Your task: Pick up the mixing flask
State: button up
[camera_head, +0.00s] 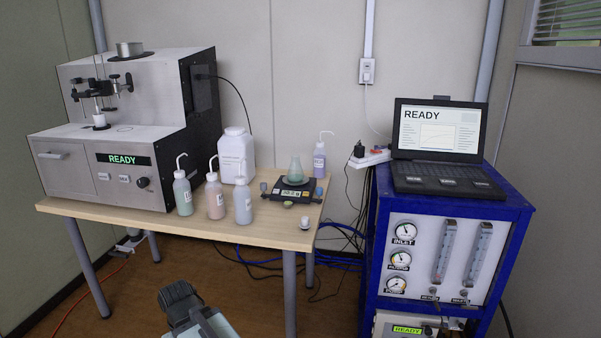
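A conical glass flask (295,171) with greenish contents stands upright on a small dark balance (290,189) near the right end of the wooden table; it looks like the mixing flask. My gripper (178,292) is at the bottom of the view, in front of the table and below its top, well apart from the flask. Its fingers are too dark and small to tell whether they are open or shut.
Wash bottles (216,196) and a white jug (236,156) stand left of the balance; another bottle (319,160) stands behind its right side. The soil analyser (130,130) fills the table's left. A blue cabinet (440,250) with a laptop (436,140) stands right. Cables hang between.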

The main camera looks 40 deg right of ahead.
aim_at(295, 174)
jog(key=i, duration=0.9)
jog(key=u, duration=0.05)
